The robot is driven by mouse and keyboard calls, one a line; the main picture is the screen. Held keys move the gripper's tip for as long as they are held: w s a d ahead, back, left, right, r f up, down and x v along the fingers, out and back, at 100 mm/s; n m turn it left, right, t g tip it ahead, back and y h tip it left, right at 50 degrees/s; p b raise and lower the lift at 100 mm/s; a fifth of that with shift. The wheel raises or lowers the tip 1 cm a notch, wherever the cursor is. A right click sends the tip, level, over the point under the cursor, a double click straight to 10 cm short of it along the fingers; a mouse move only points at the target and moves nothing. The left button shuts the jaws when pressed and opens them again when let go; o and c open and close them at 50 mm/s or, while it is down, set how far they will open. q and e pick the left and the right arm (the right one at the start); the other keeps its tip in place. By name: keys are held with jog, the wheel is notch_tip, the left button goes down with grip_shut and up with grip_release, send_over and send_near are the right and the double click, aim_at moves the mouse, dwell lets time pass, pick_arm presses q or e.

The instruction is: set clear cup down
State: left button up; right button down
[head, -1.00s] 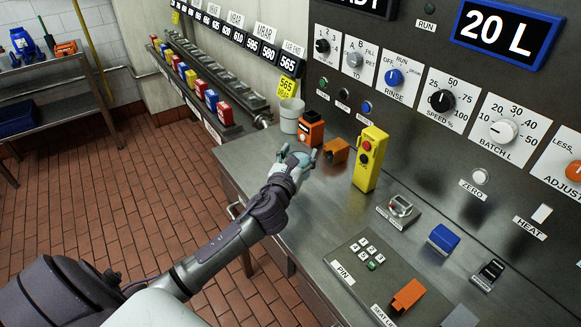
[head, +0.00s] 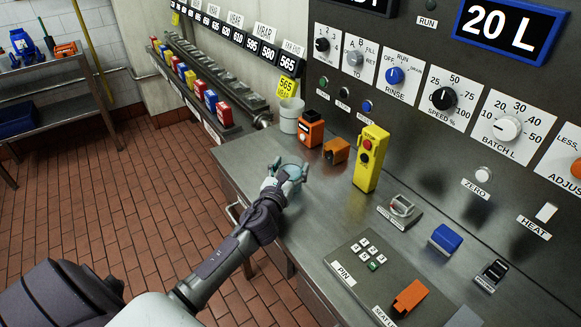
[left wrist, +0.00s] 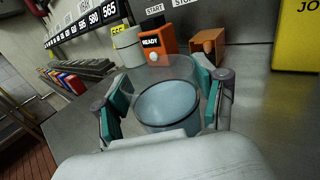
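The clear cup (left wrist: 168,104) is see-through with a bluish inside, and in the left wrist view it sits between the teal finger pads. My left gripper (left wrist: 166,100) is shut on it, with a pad against each side. In the head view my left gripper (head: 290,173) is low over the left part of the steel counter (head: 262,150), and the cup (head: 294,170) shows only partly between the fingers. The cup looks roughly upright. I cannot tell whether its base touches the counter. My right gripper is not in view.
Behind the cup stand a white-grey container (head: 290,115), an orange READY box (head: 311,130) and a small orange block (head: 337,150). A yellow control box (head: 371,160) stands to the right. A keypad (head: 368,255) lies nearer the front. The counter around the gripper is clear.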

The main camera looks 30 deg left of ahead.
pick_arm(q)
jog(key=shift+o, duration=1.1)
jog(key=shift+r, duration=0.1)
jog(key=b+v, duration=0.1)
jog(key=v, duration=1.1)
jog(key=shift+r, duration=0.1)
